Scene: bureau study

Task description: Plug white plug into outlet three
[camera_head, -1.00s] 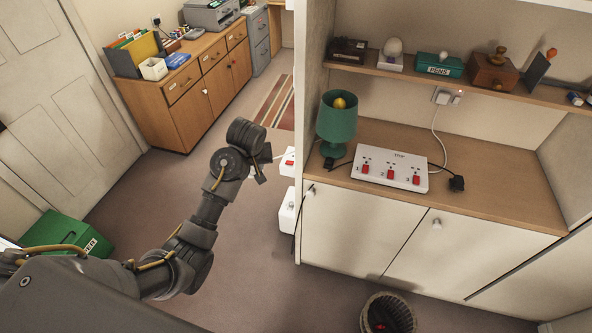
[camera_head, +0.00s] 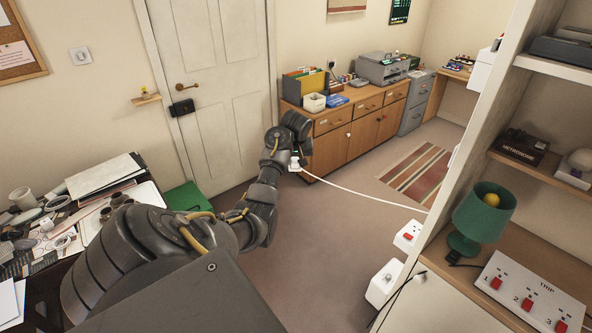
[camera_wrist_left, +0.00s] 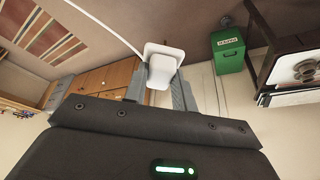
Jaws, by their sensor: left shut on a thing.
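My left gripper (camera_head: 300,158) is shut on the white plug (camera_head: 294,164) and holds it in the air over the floor, in front of the wooden cabinet. In the left wrist view the white plug (camera_wrist_left: 163,66) sits between the fingers, with its white cable leading up and left. In the head view the cable (camera_head: 365,196) stretches right toward the shelf unit. The white outlet strip (camera_head: 522,291), with red switches numbered 1, 2 and 3, lies on the counter at the lower right, far from the plug. Outlet three is partly cut off by the frame edge. My right gripper is out of view.
A green lamp (camera_head: 483,216) stands beside the strip. White boxes (camera_head: 383,284) are on the shelf unit's side. A cluttered desk (camera_head: 70,225) is at the left and a green box (camera_head: 187,197) by the door. Floor between is open.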

